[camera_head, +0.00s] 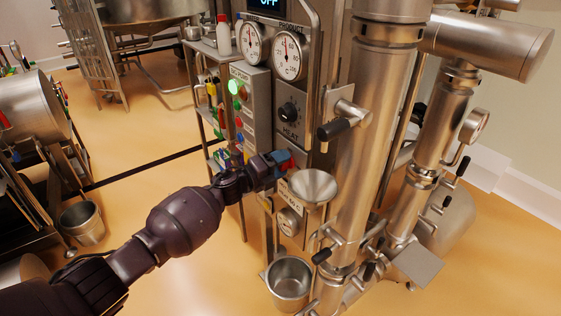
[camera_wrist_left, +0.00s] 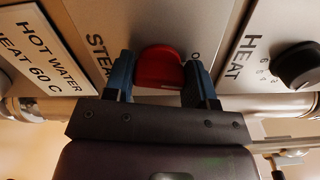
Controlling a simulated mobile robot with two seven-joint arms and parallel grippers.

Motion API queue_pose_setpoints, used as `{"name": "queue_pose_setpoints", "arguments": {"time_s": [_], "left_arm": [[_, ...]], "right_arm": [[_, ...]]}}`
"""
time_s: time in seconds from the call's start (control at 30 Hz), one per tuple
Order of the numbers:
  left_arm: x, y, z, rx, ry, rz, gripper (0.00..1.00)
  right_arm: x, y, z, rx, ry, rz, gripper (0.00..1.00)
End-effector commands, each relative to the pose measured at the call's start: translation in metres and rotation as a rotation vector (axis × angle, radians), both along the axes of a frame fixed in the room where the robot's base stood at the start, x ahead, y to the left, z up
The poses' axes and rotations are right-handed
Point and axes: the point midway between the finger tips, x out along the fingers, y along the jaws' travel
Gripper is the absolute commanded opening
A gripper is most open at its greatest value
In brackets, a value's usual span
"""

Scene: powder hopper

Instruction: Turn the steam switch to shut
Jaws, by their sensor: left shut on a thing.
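The steam switch is a red rounded knob (camera_wrist_left: 158,66) on a grey metal panel. In the left wrist view it sits between the blue fingers of my left gripper (camera_wrist_left: 161,82). The fingers are on both sides of it and shut on it. The panel lettering "STEA" (camera_wrist_left: 97,55) shows left of the knob, partly hidden by a finger. A small "O" shows to its right. In the head view my left gripper (camera_head: 279,161) is at the front of the machine, left of the metal funnel, and mostly hides the switch. My right gripper is not in view.
A black HEAT knob (camera_head: 288,111) is above the gripper. A steel funnel (camera_head: 314,187) is close on its right, and a panel with a lit green button (camera_head: 234,87) is at its left. A steel bucket (camera_head: 289,279) stands below. Open floor lies left of the machine.

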Motion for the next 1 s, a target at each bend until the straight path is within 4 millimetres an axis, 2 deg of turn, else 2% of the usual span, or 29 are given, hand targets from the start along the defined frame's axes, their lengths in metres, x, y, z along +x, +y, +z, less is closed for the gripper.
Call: {"name": "queue_pose_setpoints", "arguments": {"time_s": [0.17,0.43,0.7,1.0], "left_arm": [[0.000,0.000,0.002,-0.080,0.110,0.001,0.27],[0.000,0.000,0.001,-0.165,0.225,0.000,0.28],[0.000,0.000,-0.001,-0.199,0.273,0.000,0.29],[0.000,0.000,-0.001,-0.203,0.280,0.000,0.29]], "right_arm": [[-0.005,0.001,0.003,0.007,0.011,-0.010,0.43],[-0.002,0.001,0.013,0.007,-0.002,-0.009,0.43],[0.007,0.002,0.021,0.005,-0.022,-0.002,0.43],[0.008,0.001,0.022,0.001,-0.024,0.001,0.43]]}}
